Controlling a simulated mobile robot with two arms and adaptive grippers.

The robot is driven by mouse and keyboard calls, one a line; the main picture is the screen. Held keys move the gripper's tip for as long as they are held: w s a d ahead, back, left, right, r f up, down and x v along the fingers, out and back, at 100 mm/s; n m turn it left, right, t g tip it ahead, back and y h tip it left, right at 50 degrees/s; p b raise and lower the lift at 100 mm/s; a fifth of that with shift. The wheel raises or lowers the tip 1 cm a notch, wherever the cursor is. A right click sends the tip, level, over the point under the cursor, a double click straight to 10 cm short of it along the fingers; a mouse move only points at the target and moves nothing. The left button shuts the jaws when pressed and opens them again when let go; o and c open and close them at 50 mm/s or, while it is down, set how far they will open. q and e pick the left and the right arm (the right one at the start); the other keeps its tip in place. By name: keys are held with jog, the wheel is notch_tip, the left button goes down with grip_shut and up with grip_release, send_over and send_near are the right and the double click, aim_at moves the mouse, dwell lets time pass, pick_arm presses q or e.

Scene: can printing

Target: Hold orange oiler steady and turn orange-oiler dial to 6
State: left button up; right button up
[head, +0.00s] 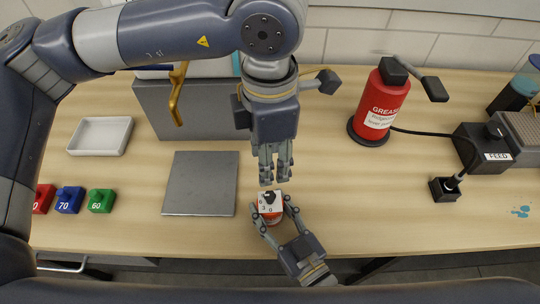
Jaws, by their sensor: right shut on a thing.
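The orange oiler (272,219) stands near the front of the table, right of the grey metal plate. Its white top carries a dial with a black knob (268,197) and digits, of which a 3 and a 0 seem readable; the pointer's exact setting is too small to tell. My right gripper (271,215) comes from the front right and is shut on the oiler, one finger on each side. My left gripper (275,181) hangs just behind and above the dial, fingers close together and apparently apart from the knob. Whether it is fully shut is unclear.
A grey plate (200,184) and white tray (100,136) lie left. Red, blue (69,200) and green (101,201) knobbed blocks stand at the left front. A red grease bottle (382,103) and FEED box (482,148) with cable stand right.

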jog(key=o, duration=1.4)
jog(key=shift+c, duration=0.2)
